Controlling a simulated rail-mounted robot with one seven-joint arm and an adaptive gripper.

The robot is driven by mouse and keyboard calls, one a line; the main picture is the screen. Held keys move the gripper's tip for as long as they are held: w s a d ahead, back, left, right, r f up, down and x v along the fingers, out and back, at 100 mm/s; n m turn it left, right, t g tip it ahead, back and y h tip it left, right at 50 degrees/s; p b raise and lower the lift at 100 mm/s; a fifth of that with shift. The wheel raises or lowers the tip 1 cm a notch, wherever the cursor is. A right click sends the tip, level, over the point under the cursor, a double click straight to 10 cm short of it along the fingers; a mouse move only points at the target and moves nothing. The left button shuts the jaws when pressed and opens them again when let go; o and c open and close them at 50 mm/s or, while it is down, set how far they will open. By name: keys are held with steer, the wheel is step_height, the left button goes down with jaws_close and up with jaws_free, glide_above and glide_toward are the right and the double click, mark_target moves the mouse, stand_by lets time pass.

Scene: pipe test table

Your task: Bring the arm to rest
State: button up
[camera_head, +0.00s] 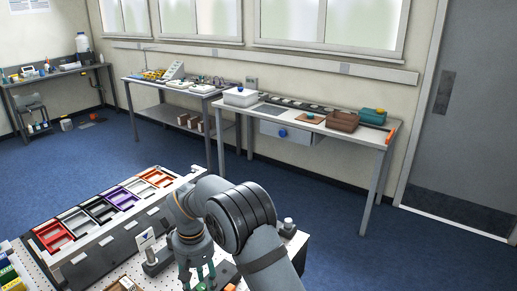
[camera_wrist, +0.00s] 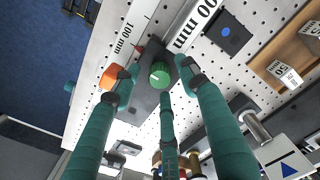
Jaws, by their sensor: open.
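My gripper (camera_head: 197,272) has teal fingers and hangs at the end of my bent arm over the near pegboard bench (camera_head: 135,262) in the head view. In the wrist view my gripper (camera_wrist: 160,82) is open, its fingers spread with nothing held between them. A green round knob (camera_wrist: 160,73) on a dark grey block (camera_wrist: 150,98) shows between the fingertips. An orange part (camera_wrist: 112,77) lies beside the left finger. I cannot tell how far the fingertips are above the block.
Coloured bins (camera_head: 123,198) line the back of the near bench. Scales marked 100 mm (camera_wrist: 128,42), a plate with a blue button (camera_wrist: 226,30) and a wooden tray (camera_wrist: 262,72) lie near the gripper. Blue floor (camera_head: 335,220) is clear before a far workbench (camera_head: 345,136).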

steer(key=n, duration=0.1)
steer(key=n+p, duration=0.1)
steer(key=n, duration=0.1)
steer(key=n+p, duration=0.1)
steer(key=shift+r, duration=0.25)
steer(key=n+p, duration=0.3)
steer(key=n, duration=0.1)
steer(key=n+p, duration=0.4)
steer(key=n, duration=0.1)
steer(key=shift+n, duration=0.7)
steer(key=shift+r+b, duration=0.5)
steer(key=shift+r, duration=1.1)
